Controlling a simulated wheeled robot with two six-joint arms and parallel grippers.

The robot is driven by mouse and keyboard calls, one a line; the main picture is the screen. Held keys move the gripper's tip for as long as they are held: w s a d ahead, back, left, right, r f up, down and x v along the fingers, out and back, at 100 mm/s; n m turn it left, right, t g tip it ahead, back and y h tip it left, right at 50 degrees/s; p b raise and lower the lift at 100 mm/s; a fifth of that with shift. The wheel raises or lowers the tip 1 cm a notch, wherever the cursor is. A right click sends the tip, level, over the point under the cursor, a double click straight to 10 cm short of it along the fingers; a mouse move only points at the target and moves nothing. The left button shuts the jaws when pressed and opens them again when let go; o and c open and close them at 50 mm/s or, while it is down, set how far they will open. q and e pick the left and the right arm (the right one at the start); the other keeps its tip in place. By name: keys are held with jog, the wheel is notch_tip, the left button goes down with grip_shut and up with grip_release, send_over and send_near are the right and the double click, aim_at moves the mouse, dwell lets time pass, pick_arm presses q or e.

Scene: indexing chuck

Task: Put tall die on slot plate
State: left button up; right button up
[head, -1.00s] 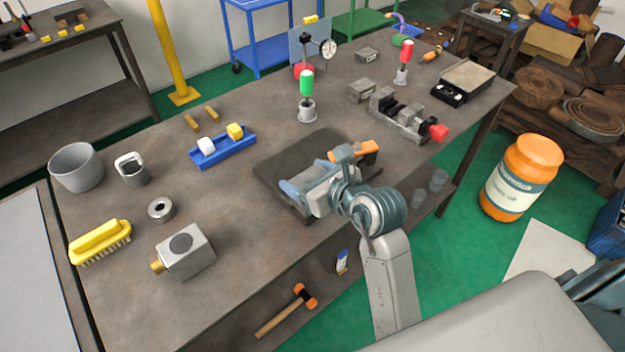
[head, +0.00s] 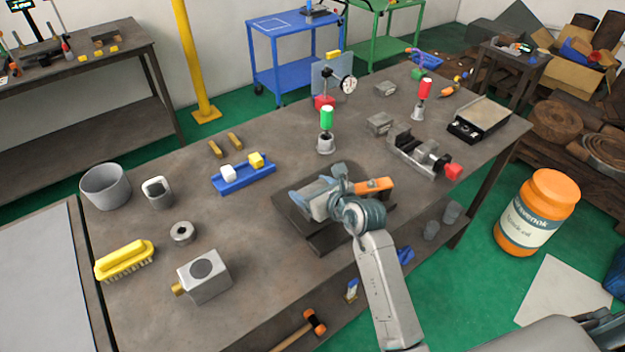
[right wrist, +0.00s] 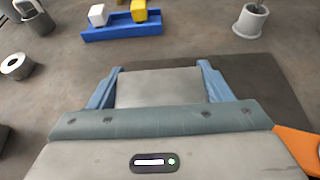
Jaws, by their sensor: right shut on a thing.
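My right gripper (head: 302,200) is low over the dark plate on the workbench, shut on a grey block. In the right wrist view the grey block (right wrist: 160,87) fills the gap between the two blue fingers, with a flat face showing. I cannot tell its full height or whether it touches the dark plate (right wrist: 255,80) beneath. That plate also shows in the head view (head: 335,240), partly hidden by my gripper and arm. I cannot tell whether it is the slot plate. My left gripper is out of view.
A blue tray (head: 232,184) with a white and a yellow cube lies left of the plate. A green-topped tool (head: 326,125) stands behind it. An orange piece (head: 374,186) is close to my gripper's right. A vise (head: 415,155) is farther right. The bench front-left holds a grey box (head: 205,280).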

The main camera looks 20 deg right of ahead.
dwell(0.3)
jog(key=o, duration=1.8)
jog(key=shift+f, duration=0.15)
jog(key=shift+s, duration=0.1)
jog(key=shift+s+d, duration=0.1)
jog(key=shift+s, duration=0.15)
jog(key=b+v, duration=0.1)
jog(key=v, duration=0.4)
jog(key=b+v, duration=0.1)
jog(key=v, duration=0.5)
jog(key=shift+s+r+b, duration=0.15)
jog(key=shift+r+b, duration=0.2)
